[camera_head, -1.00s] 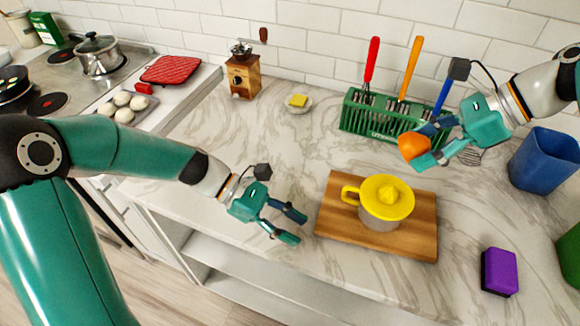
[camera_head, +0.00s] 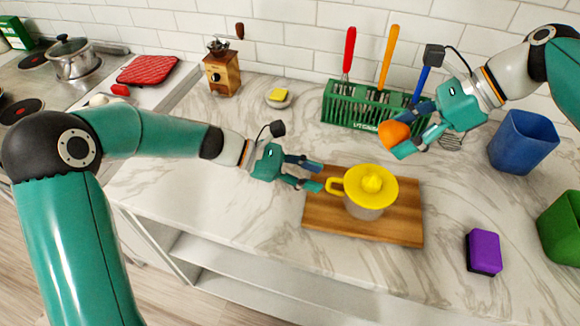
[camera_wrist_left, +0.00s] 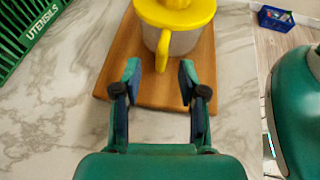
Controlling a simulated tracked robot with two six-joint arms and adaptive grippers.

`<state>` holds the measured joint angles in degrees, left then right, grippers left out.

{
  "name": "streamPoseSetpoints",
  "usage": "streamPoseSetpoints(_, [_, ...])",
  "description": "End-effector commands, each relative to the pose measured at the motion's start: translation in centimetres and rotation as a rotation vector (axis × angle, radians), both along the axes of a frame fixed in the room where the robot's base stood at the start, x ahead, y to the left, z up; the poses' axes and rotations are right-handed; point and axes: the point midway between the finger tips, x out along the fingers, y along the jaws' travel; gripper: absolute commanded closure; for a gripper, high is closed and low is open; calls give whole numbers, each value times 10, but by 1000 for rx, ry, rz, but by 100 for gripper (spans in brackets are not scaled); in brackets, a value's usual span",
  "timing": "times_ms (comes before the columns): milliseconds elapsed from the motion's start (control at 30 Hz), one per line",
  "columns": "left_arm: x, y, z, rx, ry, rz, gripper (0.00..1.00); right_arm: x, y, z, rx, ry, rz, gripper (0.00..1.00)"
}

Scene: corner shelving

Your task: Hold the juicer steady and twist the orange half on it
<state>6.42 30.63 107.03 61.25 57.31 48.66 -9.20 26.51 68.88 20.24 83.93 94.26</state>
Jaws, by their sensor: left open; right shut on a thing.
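The juicer (camera_head: 366,193) has a yellow top with a reamer cone and a yellow handle (camera_head: 335,185) pointing left. It stands upright on a wooden board (camera_head: 398,229). My left gripper (camera_head: 321,177) is open beside the handle. In the left wrist view, the juicer's yellow handle (camera_wrist_left: 163,50) lies just ahead of and between the open fingertips (camera_wrist_left: 160,74); contact is not visible. My right gripper (camera_head: 400,131) is shut on the orange half (camera_head: 393,134) and holds it up behind and right of the juicer, in front of the utensil rack.
A green utensil rack (camera_head: 340,108) stands behind the board. A blue cup (camera_head: 522,142), a purple sponge (camera_head: 484,251) and a green container (camera_head: 562,228) are at the right. A butter dish (camera_head: 279,103) and a coffee grinder (camera_head: 222,75) are at the back left.

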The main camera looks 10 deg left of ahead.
Motion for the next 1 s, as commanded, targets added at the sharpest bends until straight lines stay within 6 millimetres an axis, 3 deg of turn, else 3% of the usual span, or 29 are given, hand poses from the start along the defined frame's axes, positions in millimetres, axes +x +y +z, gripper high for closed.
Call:
streamPoseSetpoints(233, [4, -27, -11, 0, 1, -2, 58, 0, 0, 0, 0, -1, -1, 100])
streamPoseSetpoints(600, [5, -32, -13, 1, 0, -1, 58, 0, -1, 0, 0, 0, -1, 100])
streamPoseSetpoints(633, [5, -32, -13, 1, 0, -1, 60, 0, -1, 0, 0, 0, -1, 100])
streamPoseSetpoints(867, [5, -32, -13, 1, 0, -1, 98, 0, -1, 0, 0, 0, -1, 100])
streamPoseSetpoints(1000, [5, -32, -13, 1, 0, -1, 100, 0, -1, 0, 0, 0, -1, 100])
